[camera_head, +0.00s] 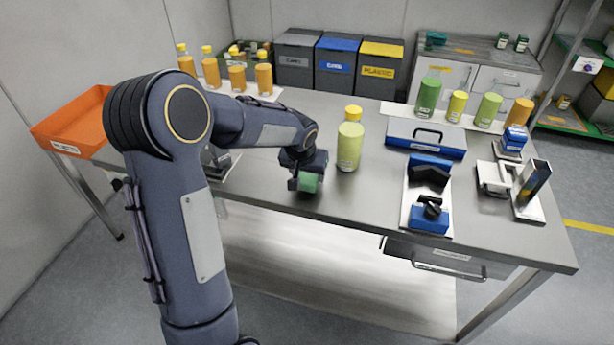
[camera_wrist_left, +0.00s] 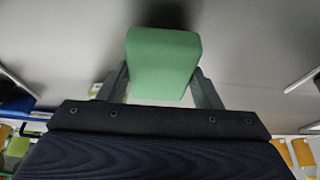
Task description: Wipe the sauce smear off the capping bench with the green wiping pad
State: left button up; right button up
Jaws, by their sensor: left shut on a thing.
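The green wiping pad (camera_head: 308,182) is held in my left gripper (camera_head: 306,180), close above or on the front part of the steel capping bench (camera_head: 270,185). In the left wrist view the pad (camera_wrist_left: 162,62) sits between the two fingers of the left gripper (camera_wrist_left: 162,88), which is shut on it. I cannot tell whether the pad touches the bench top. No sauce smear can be made out clearly; my left arm hides part of the bench. A dark patch beyond the pad in the wrist view looks like shadow. My right gripper is not in view.
A pale green bottle with a yellow cap (camera_head: 350,140) stands just right of the gripper. A blue-grey case (camera_head: 425,137) and a blue clamp fixture (camera_head: 430,215) lie further right. An orange tray (camera_head: 75,125) is at the left. Orange bottles (camera_head: 237,75) stand at the back.

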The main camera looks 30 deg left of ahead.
pick_arm(q)
jog(key=shift+s+a+r, duration=0.15)
jog(key=shift+a+r, duration=0.15)
jog(key=shift+r, duration=0.25)
jog(key=shift+r+p, duration=0.4)
jog(key=shift+p, duration=0.1)
jog(key=shift+d+r+p, duration=0.15)
jog(key=shift+r+p, duration=0.4)
jog(key=shift+r, duration=0.25)
jog(key=shift+r+p, duration=0.5)
jog(key=shift+r, duration=0.25)
jog(key=shift+r+p, duration=0.3)
jog(key=shift+r, duration=0.2)
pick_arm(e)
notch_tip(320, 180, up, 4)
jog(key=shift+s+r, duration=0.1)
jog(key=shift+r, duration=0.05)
